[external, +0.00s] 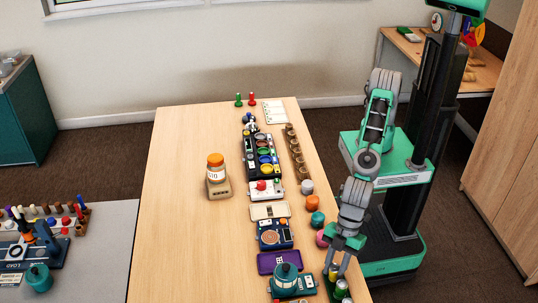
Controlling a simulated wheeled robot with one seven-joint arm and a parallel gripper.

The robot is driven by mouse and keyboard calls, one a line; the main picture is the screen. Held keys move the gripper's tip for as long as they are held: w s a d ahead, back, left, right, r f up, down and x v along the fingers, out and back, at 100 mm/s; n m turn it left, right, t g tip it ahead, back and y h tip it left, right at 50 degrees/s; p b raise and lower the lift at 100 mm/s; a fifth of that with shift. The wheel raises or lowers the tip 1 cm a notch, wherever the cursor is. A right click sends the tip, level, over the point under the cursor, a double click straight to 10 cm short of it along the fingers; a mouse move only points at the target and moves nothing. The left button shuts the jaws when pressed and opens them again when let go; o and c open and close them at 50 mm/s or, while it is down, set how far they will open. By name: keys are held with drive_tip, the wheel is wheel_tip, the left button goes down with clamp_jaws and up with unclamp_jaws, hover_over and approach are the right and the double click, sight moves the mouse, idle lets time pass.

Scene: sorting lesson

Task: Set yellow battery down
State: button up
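A small yellow battery (333,273) stands upright at the table's front right edge, directly under my gripper (339,264). A green battery (341,288) stands just in front of it. My gripper points down, with its fingers around or just beside the yellow battery's top. The view is too small to tell whether the fingers touch it or are shut on it. What the batteries rest on is partly hidden by the gripper and cut off by the picture's lower edge.
A teal device (290,282), a purple case (279,261) and a blue device (273,235) lie left of my gripper. Coloured round pieces (317,219) line the right edge. A jar (216,167) stands on a scale (218,189). The table's left side (185,245) is mostly bare.

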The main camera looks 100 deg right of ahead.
clamp_jaws()
drive_tip(key=shift+r, duration=0.1)
